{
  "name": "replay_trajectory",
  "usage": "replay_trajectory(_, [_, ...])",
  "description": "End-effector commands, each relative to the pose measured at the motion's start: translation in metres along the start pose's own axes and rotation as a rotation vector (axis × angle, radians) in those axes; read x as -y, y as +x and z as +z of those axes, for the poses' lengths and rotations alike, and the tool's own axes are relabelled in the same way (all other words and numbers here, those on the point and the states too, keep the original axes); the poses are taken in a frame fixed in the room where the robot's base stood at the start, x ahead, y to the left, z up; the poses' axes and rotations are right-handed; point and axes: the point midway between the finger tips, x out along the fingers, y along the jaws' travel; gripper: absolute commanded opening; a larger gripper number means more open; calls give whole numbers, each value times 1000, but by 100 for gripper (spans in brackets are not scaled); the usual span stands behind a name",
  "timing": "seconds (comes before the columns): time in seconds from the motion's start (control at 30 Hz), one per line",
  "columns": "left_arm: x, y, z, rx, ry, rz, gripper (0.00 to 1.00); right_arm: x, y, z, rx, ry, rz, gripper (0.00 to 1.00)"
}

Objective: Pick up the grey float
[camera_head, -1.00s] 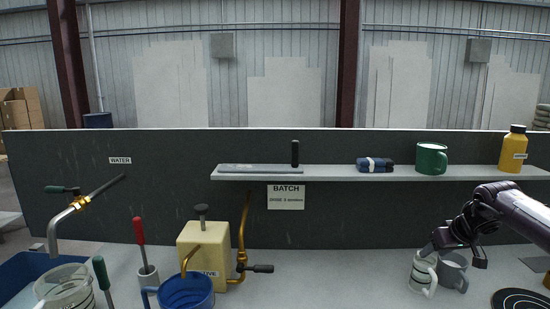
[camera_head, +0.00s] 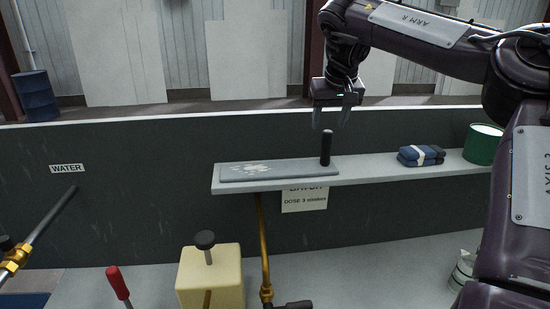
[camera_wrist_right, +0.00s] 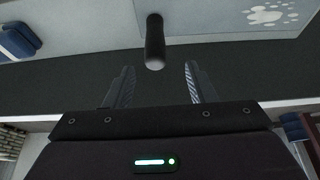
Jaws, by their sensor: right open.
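The grey float (camera_head: 245,173) lies flat on the wall shelf, with pale smears on its face. Its black handle (camera_head: 326,147) stands upright at its right end. My right gripper (camera_head: 332,122) is open and empty, pointing down just above the handle. In the right wrist view the handle (camera_wrist_right: 155,45) shows ahead of the gap between the open fingers (camera_wrist_right: 158,72), and part of the float's smeared plate (camera_wrist_right: 235,18) shows at the top. No contact with the handle is visible. My left gripper is not in view.
Below are a yellow block-shaped container (camera_head: 210,275) and a brass pipe (camera_head: 263,240). The space above the shelf around the handle is clear.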

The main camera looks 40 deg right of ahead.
Motion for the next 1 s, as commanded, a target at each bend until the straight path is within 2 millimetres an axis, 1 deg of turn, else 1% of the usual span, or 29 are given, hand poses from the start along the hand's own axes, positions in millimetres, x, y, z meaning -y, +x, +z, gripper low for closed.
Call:
replay_trajectory(0.23, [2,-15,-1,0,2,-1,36,-1,25,-1,6,1,-1,50])
replay_trajectory(0.43, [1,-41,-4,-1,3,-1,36,-3,48,-6,6,0,-1,50])
replay_trajectory(0.5, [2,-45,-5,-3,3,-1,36,-3,59,-5,6,-1,0,50])
replay_trajectory(0.6, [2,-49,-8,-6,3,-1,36,-3,70,-5,4,0,-1,50])
replay_trajectory(0.7, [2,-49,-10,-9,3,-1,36,-3,74,-5,1,0,-1,50])
replay_trajectory(0.87, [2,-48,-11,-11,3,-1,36,-3,75,-5,1,0,-1,50])
replay_trajectory(1.0, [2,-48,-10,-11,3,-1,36,-3,74,-5,1,0,-1,33])
